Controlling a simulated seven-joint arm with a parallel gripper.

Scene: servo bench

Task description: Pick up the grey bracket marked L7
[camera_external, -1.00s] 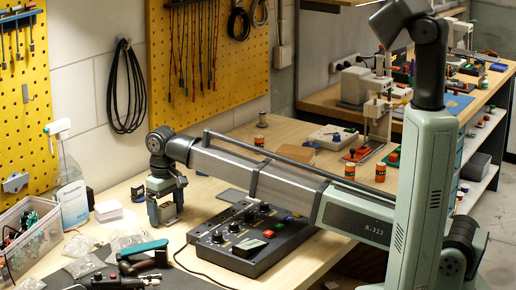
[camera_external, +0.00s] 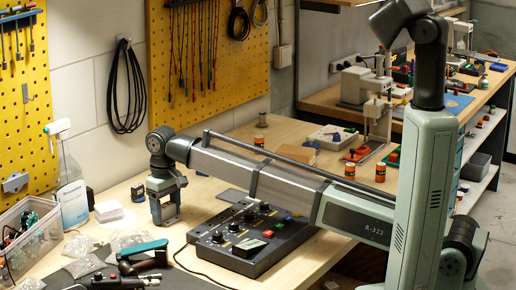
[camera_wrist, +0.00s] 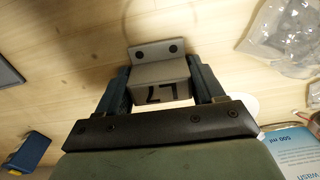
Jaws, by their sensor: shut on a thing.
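The grey bracket (camera_wrist: 158,70) has an upright flange with two dark holes and a face marked L7, which reads upside down in the wrist view. My gripper (camera_wrist: 158,78) is shut on it, with one blue-grey finger against each side. In the external view my gripper (camera_external: 166,214) points down at the wooden bench, left of the dark control box. The bracket is hard to make out between the fingers there. I cannot tell whether its underside touches the bench.
A dark control box (camera_external: 240,243) stands right of my gripper. Clear plastic bags (camera_external: 128,243), a teal-handled tool (camera_external: 143,249) and a parts bin (camera_external: 25,232) lie to the left and front. A labelled wash bottle (camera_external: 73,203) stands near the wall. Bare bench (camera_wrist: 70,70) surrounds the bracket.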

